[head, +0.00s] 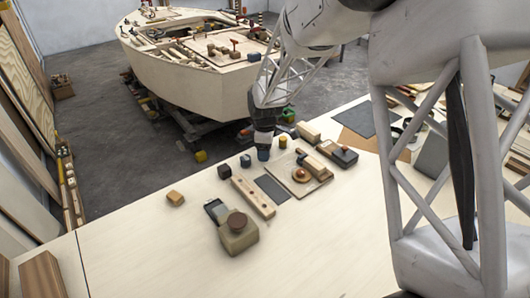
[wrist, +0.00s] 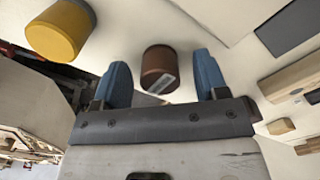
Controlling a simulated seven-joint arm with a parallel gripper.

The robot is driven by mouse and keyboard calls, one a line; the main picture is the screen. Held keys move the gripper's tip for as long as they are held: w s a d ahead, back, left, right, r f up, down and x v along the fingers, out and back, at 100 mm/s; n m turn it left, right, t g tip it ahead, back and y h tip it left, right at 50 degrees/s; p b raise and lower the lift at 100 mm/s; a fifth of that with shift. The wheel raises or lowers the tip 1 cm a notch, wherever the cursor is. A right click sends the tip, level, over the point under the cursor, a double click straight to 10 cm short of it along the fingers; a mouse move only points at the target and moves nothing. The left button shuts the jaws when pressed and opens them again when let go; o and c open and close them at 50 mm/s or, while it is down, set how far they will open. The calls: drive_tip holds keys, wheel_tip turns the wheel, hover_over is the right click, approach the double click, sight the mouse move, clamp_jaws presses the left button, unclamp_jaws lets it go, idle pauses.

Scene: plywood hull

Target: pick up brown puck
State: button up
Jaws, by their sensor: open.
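The brown puck (wrist: 160,66) is a short dark-brown cylinder with a pale patch on its lower side. In the wrist view it shows between the two blue fingers of my gripper (wrist: 161,60), with a gap on each side. My gripper is open and empty; I cannot tell how far beyond the fingertips the puck stands. In the head view my gripper (head: 263,154) points down low over the far part of the pale table, and I cannot make out the puck there.
A dark cube (head: 224,172), a holed wooden bar (head: 253,197), a wooden tray (head: 318,184) and a green box with a brown knob (head: 238,238) are nearby.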

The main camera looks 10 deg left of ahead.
drive_tip(key=c, duration=1.1)
drive_tip(key=shift+r, duration=0.2)
drive_tip(key=shift+r, duration=0.6)
wheel_tip(320, 180, up, 2)
drive_tip(key=shift+r, duration=0.1)
drive_tip(key=s+d, duration=0.2)
drive_tip(key=s, duration=0.3)
drive_tip(key=s+d, duration=0.2)
drive_tip(key=s, duration=0.3)
drive_tip(key=s+d+r, duration=0.1)
drive_tip(key=s+d, duration=0.1)
drive_tip(key=s, duration=0.2)
drive_tip(key=shift+s+r, duration=0.1)
drive_tip(key=shift+s, duration=0.3)
